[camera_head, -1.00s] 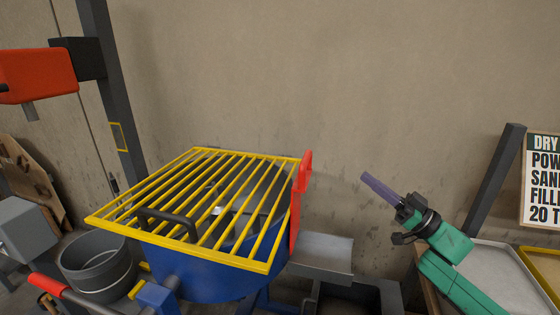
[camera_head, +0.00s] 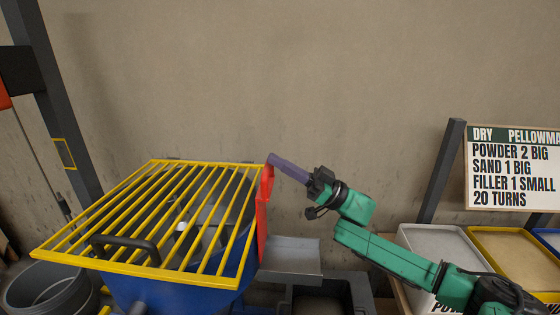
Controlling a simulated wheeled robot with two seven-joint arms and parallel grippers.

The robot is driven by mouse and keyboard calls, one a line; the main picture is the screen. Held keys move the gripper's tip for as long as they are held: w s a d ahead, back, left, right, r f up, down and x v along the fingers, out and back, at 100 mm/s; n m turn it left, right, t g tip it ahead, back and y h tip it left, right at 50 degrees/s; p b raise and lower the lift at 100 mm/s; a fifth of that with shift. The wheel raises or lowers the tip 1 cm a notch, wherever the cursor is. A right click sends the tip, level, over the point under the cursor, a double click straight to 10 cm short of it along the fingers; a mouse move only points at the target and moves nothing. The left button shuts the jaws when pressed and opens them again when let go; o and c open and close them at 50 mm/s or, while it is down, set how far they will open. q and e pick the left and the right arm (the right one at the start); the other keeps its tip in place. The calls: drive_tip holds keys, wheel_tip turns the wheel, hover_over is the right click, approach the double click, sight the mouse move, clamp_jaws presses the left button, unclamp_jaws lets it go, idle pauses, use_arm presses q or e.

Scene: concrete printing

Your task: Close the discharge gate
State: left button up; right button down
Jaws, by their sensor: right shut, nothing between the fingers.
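The discharge gate (camera_head: 263,215) is a red upright plate on the right side of the blue mixer drum (camera_head: 180,292), at the inner end of a grey chute (camera_head: 292,256). A yellow bar grate (camera_head: 150,222) with a black handle covers the drum. My right gripper (camera_head: 272,159), with long purple fingers on a green arm, is shut and empty. Its tips are at the gate's top edge; I cannot tell if they touch it. My left gripper is not in view.
Trays with white (camera_head: 440,246) and tan (camera_head: 515,252) contents stand at the right below a recipe sign (camera_head: 513,168). A grey bucket (camera_head: 45,290) is at lower left. A dark post (camera_head: 58,110) rises at left. The wall behind is bare.

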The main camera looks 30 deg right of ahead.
drive_tip(key=shift+f, duration=0.15)
use_arm(q)
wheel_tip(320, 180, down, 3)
drive_tip(key=b, duration=0.3)
use_arm(e)
wheel_tip(320, 180, down, 6)
drive_tip(key=shift+r, duration=0.1)
